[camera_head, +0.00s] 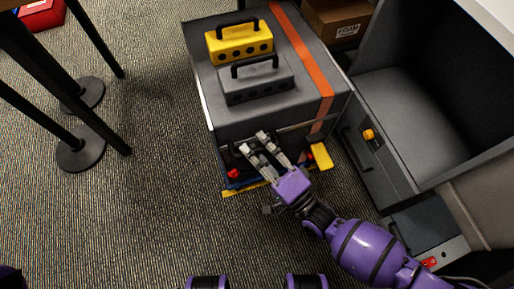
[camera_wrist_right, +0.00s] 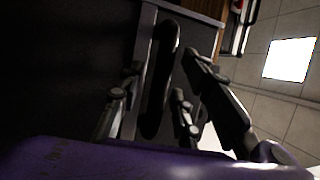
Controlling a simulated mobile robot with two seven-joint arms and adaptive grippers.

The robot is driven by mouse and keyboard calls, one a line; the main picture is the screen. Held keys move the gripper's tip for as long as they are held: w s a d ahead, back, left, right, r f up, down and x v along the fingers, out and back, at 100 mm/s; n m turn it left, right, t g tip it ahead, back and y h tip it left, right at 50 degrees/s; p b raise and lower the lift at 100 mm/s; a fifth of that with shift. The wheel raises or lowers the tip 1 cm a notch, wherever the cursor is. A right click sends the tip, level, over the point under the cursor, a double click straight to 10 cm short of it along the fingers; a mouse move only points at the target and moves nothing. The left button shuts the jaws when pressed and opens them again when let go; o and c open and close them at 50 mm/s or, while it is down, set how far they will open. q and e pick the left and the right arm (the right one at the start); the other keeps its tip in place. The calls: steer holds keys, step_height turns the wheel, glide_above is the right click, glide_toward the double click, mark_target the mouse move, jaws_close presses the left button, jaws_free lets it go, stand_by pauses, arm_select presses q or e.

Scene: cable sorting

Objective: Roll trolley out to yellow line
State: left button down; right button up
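The trolley is a dark grey box (camera_head: 250,122) with an orange stripe across its top, in the upper middle of the head view. A yellow case (camera_head: 238,45) and a grey case (camera_head: 257,85), both with handles, sit on it. My right gripper (camera_head: 262,146) is at its front face, fingers apart. In the right wrist view, a dark upright handle (camera_wrist_right: 160,80) shows between the spread fingers; I cannot tell whether they touch it. A yellow strip (camera_head: 245,187) lies at the trolley's lower front edge, partly hidden by my gripper. My left gripper is out of view.
A grey open cabinet (camera_head: 410,105) stands close on the trolley's right, with a cardboard box (camera_head: 338,20) behind. Black table legs with round feet (camera_head: 80,147) stand on the left. The carpet (camera_head: 140,220) in front and to the left is clear.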

steer(key=shift+c, duration=0.3)
jaws_close()
steer(key=shift+w+a+f, duration=0.1)
steer(key=shift+w+a, duration=0.1)
steer(key=shift+w, duration=0.4)
steer(key=shift+w+a, duration=0.2)
steer(key=shift+w, duration=0.4)
steer(key=shift+o, duration=0.3)
jaws_free()
steer(key=shift+s, duration=0.1)
steer(key=shift+d, duration=0.1)
